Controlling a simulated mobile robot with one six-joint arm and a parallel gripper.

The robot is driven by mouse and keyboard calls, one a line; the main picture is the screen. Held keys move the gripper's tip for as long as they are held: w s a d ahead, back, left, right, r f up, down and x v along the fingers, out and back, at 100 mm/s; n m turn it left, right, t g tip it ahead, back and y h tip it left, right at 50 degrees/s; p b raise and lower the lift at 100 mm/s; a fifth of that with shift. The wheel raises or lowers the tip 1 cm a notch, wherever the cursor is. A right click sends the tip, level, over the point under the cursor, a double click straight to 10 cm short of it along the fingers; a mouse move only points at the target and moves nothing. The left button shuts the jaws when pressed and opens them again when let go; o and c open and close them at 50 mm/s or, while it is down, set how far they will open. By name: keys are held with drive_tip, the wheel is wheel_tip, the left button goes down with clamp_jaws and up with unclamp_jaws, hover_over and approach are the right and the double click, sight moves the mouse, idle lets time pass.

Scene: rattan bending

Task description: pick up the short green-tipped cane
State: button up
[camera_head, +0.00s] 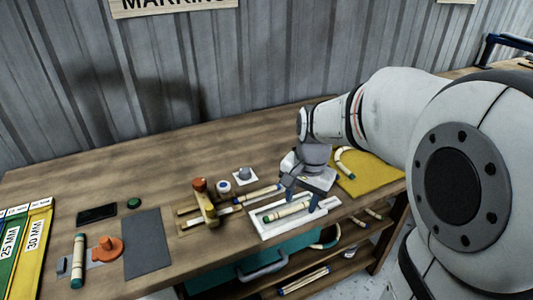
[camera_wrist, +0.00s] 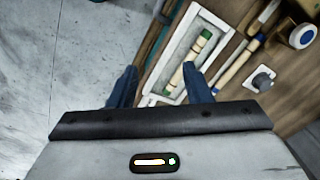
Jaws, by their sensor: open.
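A short, pale cane with green tips (camera_head: 285,211) lies in a shallow white tray (camera_head: 262,233). In the wrist view the cane (camera_wrist: 197,50) lies lengthwise in the tray (camera_wrist: 214,20), and one finger overlaps the view near its lower end. My gripper (camera_head: 301,200) is above the right part of the tray with its two blue fingers apart and nothing between them. In the wrist view my gripper (camera_wrist: 160,87) has its right finger close to the cane and its left finger over the floor side. Whether a finger touches the cane cannot be told.
A wooden clamp (camera_head: 205,202) and a blue-tipped cane (camera_head: 258,193) are behind the tray. The back-left tabletop is clear.

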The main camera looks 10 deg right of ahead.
sight(289, 208)
drive_tip(key=w+f+m, duration=0.1)
drive_tip(key=w+m, duration=0.1)
drive_tip(key=w, duration=0.1)
drive_tip(key=w+f+m, duration=0.2)
drive_tip(key=w, duration=0.1)
drive_tip(key=w+d+f+m+g+p, duration=0.1)
drive_tip(key=w+m, duration=0.1)
drive_tip(key=w, duration=0.1)
drive_tip(key=shift+w+f+y, duration=0.1)
drive_tip(key=shift+f+y, duration=0.2)
drive_tip(key=shift+y, duration=0.1)
drive_tip(key=shift+w+a+f+m, duration=0.1)
drive_tip(key=shift+w+f+m, duration=0.05)
drive_tip(key=shift+f+m, duration=0.2)
drive_tip(key=f, duration=0.5)
drive_tip(key=a+f, duration=0.1)
drive_tip(key=f, duration=0.1)
drive_tip(key=shift+f, duration=0.15)
drive_tip(key=shift+c, duration=0.6)
clamp_jaws()
